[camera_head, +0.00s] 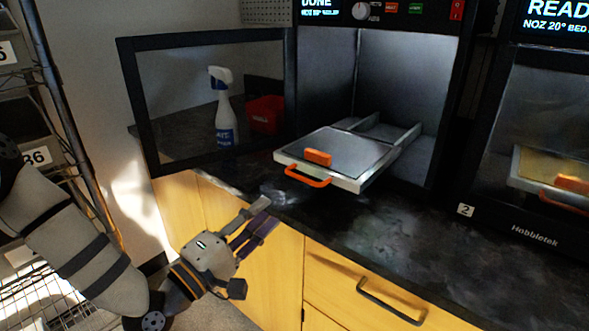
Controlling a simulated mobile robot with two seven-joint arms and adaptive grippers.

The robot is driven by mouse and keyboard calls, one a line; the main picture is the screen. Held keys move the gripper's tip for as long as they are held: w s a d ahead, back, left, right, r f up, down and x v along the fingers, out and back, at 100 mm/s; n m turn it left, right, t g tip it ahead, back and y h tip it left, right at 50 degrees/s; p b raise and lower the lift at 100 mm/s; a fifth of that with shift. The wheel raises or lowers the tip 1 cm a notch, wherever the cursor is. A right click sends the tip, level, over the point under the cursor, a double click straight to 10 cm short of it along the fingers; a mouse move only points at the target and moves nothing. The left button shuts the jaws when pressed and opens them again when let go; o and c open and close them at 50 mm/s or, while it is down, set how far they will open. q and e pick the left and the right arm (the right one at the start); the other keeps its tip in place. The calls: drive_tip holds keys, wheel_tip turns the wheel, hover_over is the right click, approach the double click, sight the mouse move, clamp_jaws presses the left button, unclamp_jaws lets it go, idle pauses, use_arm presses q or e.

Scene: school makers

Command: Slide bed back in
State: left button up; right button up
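The print bed (345,152) is a grey plate with a pale frame, slid partly out of the open printer (400,75) on its rails. An orange handle (306,177) is on its front edge, and a small orange block (318,157) sits on the plate near that edge. My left gripper (272,206) is in front of the counter edge, below and left of the handle, and apart from it. Its fingers look spread with nothing between them. My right gripper is not in view.
The printer's framed clear door (140,100) stands open to the left. A spray bottle (224,115) and a red bin (264,115) show through it. A second, closed printer (535,225) stands at right. The dark counter (400,235) in front is clear. A wire rack is at far left.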

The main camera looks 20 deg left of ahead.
sight(301, 178)
use_arm(q)
drive_tip(key=x, duration=1.2)
drive_tip(key=shift+w+d+r, duration=0.1)
drive_tip(key=shift+d+r, duration=0.05)
drive_tip(key=shift+r, duration=0.05)
clamp_jaws()
